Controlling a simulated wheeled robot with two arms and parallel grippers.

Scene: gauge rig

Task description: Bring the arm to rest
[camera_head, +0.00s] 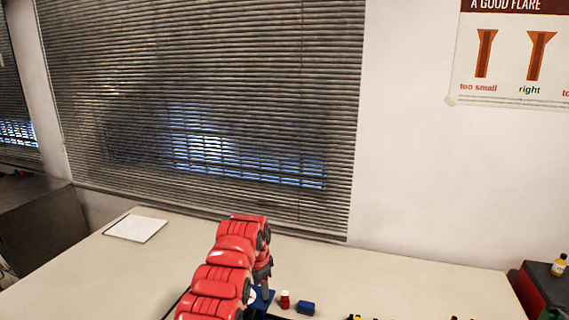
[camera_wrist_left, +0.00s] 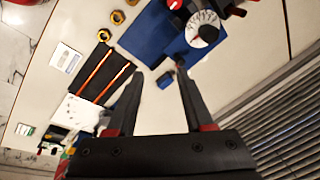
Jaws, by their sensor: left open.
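My left arm (camera_head: 235,255) is red and reaches up over the bench from the bottom of the head view, with its wrist bent down. My left gripper (camera_wrist_left: 158,78) shows in the left wrist view with its two dark fingers apart and nothing between them. It is above the bench, pointing toward a blue mat (camera_wrist_left: 150,40). A gauge with a white dial (camera_wrist_left: 203,30) and red parts lies beyond the fingertips. A small dark blue block (camera_wrist_left: 165,80) shows between the fingers. My right gripper is not in view.
Two copper tubes (camera_wrist_left: 97,74) lie on a dark mat, with several brass nuts nearby. A small red item (camera_head: 285,299) and a blue block (camera_head: 306,308) stand right of my arm. A white pad (camera_head: 136,228) lies at left. Window blinds (camera_head: 200,100) rise behind the bench (camera_head: 420,275).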

